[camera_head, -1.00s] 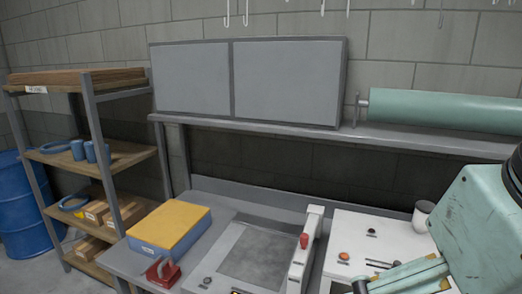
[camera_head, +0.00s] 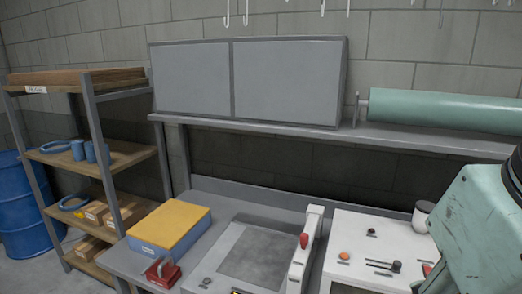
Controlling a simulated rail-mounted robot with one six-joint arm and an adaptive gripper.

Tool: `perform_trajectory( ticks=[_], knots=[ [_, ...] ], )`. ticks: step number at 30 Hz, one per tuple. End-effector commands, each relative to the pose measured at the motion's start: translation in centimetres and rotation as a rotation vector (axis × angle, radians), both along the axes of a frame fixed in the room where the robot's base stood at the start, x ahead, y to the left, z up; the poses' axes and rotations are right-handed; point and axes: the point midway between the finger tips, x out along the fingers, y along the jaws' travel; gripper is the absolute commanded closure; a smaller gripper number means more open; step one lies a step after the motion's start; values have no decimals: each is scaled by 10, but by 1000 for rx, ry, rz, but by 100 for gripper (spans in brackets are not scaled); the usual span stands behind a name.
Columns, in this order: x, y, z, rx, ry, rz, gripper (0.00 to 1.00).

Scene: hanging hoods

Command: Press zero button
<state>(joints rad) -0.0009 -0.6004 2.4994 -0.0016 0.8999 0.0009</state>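A white panel (camera_head: 350,223) on the bench at lower right carries several controls. An orange round button (camera_head: 344,256) sits on its left part, with a small dark label below it. A black knob (camera_head: 371,232) sits further back, and a black lever-like control (camera_head: 393,266) is to the right. A red part (camera_head: 427,269) shows at the panel's right side. The labels are too small to read, so I cannot tell which control is the zero button. My green arm fills the right edge and hides part of the panel. My gripper is not in view.
A grey plate device (camera_head: 258,254) with a white arm and red knob stands left of the panel. A grey-white cup (camera_head: 422,213) stands behind the panel. A shelf (camera_head: 330,131) runs above.

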Motion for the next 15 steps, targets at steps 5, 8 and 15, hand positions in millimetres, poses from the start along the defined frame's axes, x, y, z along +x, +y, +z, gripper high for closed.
perform_trajectory(
  ticks=[5, 8, 15],
  knots=[
    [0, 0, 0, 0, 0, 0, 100],
    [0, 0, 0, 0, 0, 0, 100],
    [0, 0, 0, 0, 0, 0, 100]
  ],
)
